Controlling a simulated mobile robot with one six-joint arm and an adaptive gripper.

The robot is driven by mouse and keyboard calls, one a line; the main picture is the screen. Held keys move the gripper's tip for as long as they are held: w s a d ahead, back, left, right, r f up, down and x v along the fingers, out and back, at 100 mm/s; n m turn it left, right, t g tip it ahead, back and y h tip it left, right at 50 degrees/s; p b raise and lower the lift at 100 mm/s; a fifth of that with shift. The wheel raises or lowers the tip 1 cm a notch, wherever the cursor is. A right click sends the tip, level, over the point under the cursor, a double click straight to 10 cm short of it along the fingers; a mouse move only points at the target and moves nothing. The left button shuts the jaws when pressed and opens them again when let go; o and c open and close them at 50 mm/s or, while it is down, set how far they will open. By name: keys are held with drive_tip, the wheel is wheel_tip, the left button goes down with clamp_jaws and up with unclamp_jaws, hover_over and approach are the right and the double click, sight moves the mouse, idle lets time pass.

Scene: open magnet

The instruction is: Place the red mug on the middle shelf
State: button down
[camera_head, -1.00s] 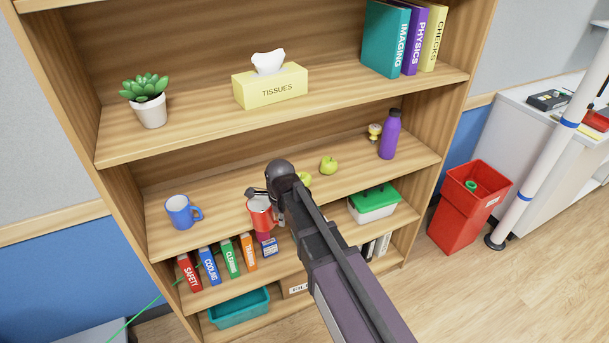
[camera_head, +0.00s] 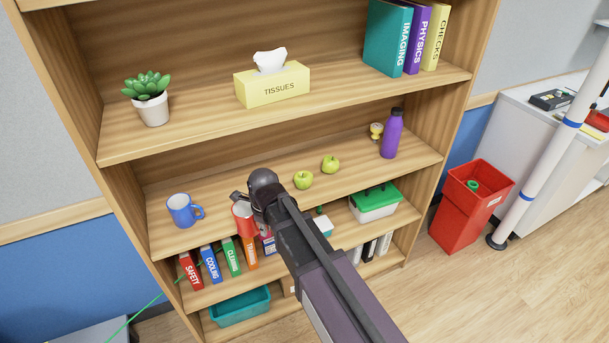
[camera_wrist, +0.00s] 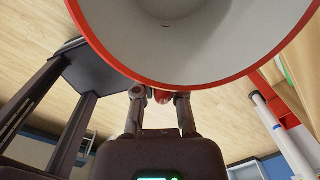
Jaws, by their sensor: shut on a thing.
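The red mug (camera_head: 243,219) is held by my gripper (camera_head: 243,200), in front of the front edge of the middle shelf (camera_head: 225,210) in the head view. My arm covers part of the mug. In the wrist view the mug (camera_wrist: 185,75) fills the top, with its red rim and pale inside toward the camera. My gripper's fingers (camera_wrist: 160,97) are shut at the mug's near side. The middle shelf holds a blue mug (camera_head: 184,210) at its left, two green apples (camera_head: 303,180) near its middle, and a purple bottle (camera_head: 391,135) at its right.
A small yellow-topped item (camera_head: 376,131) stands beside the bottle. The shelf below holds upright coloured binders (camera_head: 212,264) and a green-lidded box (camera_head: 374,203). The shelf above holds a plant (camera_head: 150,100) and a tissue box (camera_head: 272,86). Bare shelf shows between the blue mug and the apples.

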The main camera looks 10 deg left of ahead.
drive_tip(key=shift+w, duration=0.1)
drive_tip(key=w+a, duration=0.2)
drive_tip(key=w, duration=0.2)
drive_tip(key=w+a+f+b, duration=0.1)
drive_tip(key=w+a, duration=0.2)
drive_tip(key=w, duration=0.1)
drive_tip(key=w+a, duration=0.2)
drive_tip(key=w, duration=0.2)
drive_tip(key=shift+w+a+f, duration=0.15)
drive_tip(key=shift+w+a, duration=0.05)
drive_tip(key=shift+a, duration=0.15)
drive_tip(key=shift+w+a, duration=0.3)
drive_tip(key=shift+w, duration=0.15)
drive_tip(key=shift+w+f+b, duration=0.15)
drive_tip(key=shift+f+b, duration=0.25)
drive_tip(key=shift+b, duration=0.15)
drive_tip(key=shift+f+b, duration=1.45)
drive_tip(key=shift+a+f, duration=0.1)
drive_tip(key=shift+f, duration=0.05)
drive_tip(key=c, duration=0.7)
unclamp_jaws()
